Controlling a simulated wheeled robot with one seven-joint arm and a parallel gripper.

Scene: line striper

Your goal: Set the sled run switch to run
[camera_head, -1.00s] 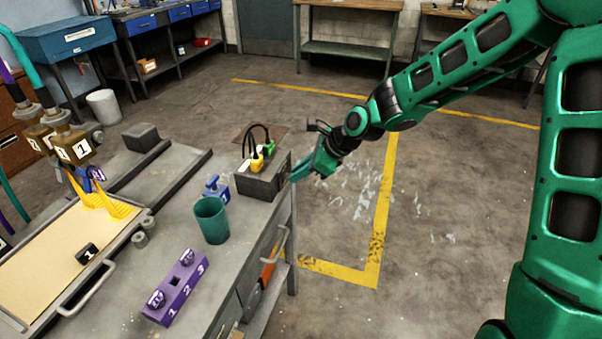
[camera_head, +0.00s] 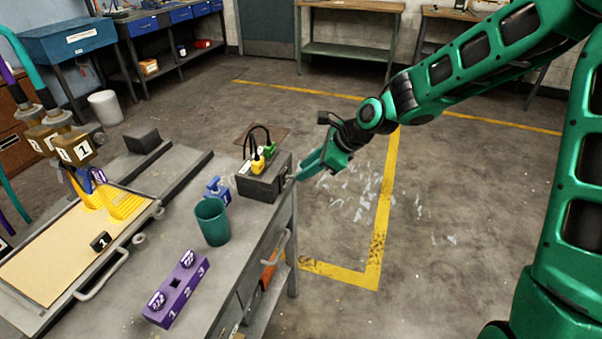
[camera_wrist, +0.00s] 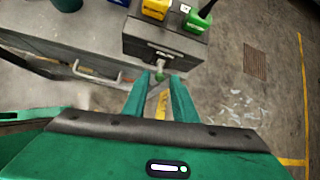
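The grey control box (camera_head: 265,180) stands at the bench's right edge with yellow and green plugs on top. In the head view my gripper (camera_head: 301,172) is at the box's right side. I cannot tell the lever's setting. The sled's tray (camera_head: 45,275), with a cream sheet, lies on the bench at left.
A teal cup (camera_head: 212,222), a blue clamp-like part (camera_head: 217,190) and a purple numbered block (camera_head: 176,290) stand on the bench. Brown number-1 nozzle (camera_head: 76,150) hangs over the tray. A bench handle (camera_wrist: 95,76) is left of my fingers.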

